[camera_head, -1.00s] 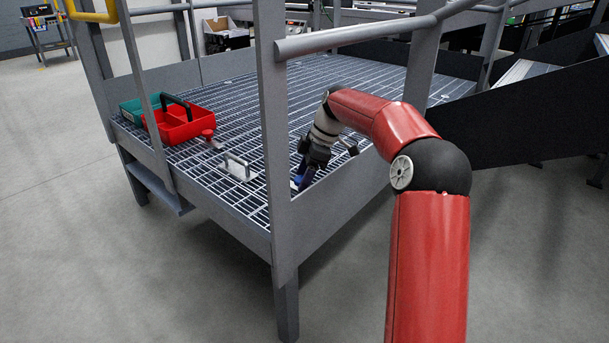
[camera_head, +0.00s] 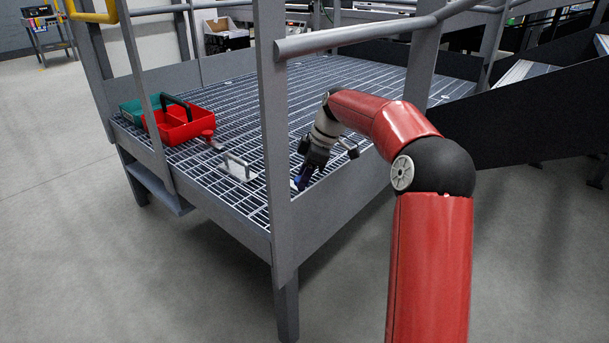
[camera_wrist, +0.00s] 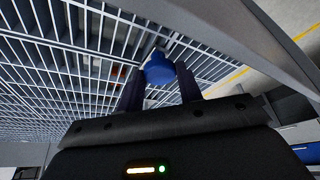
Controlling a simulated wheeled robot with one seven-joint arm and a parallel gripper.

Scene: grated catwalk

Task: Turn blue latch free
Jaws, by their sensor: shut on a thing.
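The blue latch (camera_wrist: 159,69) is between the two dark fingers of my gripper (camera_wrist: 161,88) in the wrist view, close to the grating. My gripper is shut on it. In the head view my gripper (camera_head: 301,181) points down at the grated deck, just inside the front edge plate. Only a small bit of blue shows there, partly behind the gripper and the post. How far the latch is turned cannot be told.
A red caddy (camera_head: 174,128) with a black handle and a green bin (camera_head: 134,110) stand on the deck at the left. A pale plate with a handle (camera_head: 237,168) lies left of my gripper. A grey post (camera_head: 273,130) and a handrail (camera_head: 350,33) stand close to my arm.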

